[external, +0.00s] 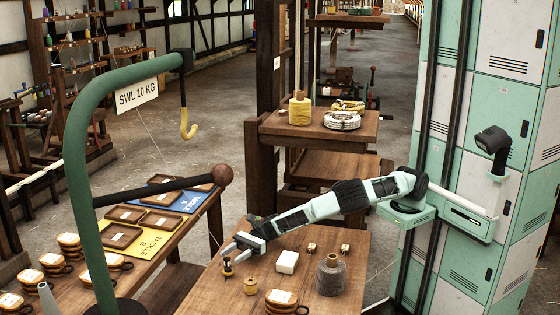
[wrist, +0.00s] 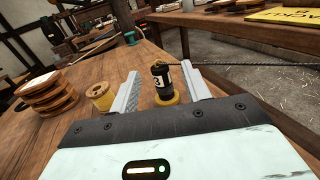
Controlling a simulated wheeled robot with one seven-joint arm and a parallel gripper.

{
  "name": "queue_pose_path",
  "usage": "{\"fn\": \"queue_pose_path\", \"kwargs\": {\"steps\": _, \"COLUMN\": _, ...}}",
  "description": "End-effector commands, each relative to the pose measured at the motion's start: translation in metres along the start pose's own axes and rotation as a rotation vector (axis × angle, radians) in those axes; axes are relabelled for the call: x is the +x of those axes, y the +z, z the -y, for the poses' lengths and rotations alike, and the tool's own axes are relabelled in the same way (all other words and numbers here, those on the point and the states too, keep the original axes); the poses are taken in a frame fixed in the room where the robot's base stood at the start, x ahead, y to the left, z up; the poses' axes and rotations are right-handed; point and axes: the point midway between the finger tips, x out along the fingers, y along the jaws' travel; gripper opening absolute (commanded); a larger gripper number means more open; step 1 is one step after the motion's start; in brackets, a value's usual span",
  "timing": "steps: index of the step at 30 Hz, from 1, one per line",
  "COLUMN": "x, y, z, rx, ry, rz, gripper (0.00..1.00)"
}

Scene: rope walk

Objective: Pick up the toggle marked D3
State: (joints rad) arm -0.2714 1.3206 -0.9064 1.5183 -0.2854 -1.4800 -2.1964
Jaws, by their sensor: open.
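A small upright piece (wrist: 160,78) with a black body, a yellow foot and a white label stands on the wooden table. A "3" is readable on its label; I cannot make out a letter. It also shows in the external view (external: 228,268), at the table's left edge. My gripper (wrist: 160,85) is open, with one finger on each side of the piece in the wrist view; I cannot tell whether either touches it. In the external view my gripper (external: 236,247) is low over the table, right by this piece. Two small pale pieces (external: 311,247) (external: 345,248) stand farther back, their marks unreadable.
A white block (external: 287,262), a grey cord reel (external: 330,277) and stacked wooden pieces (external: 280,301) share the table. A green crane post (external: 75,180) with a hook (external: 188,128) rises left.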

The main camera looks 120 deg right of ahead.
Motion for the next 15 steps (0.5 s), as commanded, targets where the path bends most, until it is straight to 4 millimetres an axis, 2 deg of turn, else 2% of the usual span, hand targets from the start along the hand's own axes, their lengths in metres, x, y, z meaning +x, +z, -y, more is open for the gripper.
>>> {"fn": "queue_pose_path", "kwargs": {"steps": 9, "x": 0.041, "y": 0.003, "z": 0.000, "rx": 0.000, "ry": 0.001, "rz": 0.001, "gripper": 0.47}}
{"fn": "queue_pose_path", "kwargs": {"steps": 15, "x": 0.051, "y": 0.003, "z": 0.000, "rx": 0.000, "ry": 0.000, "rz": 0.001, "gripper": 0.47}}
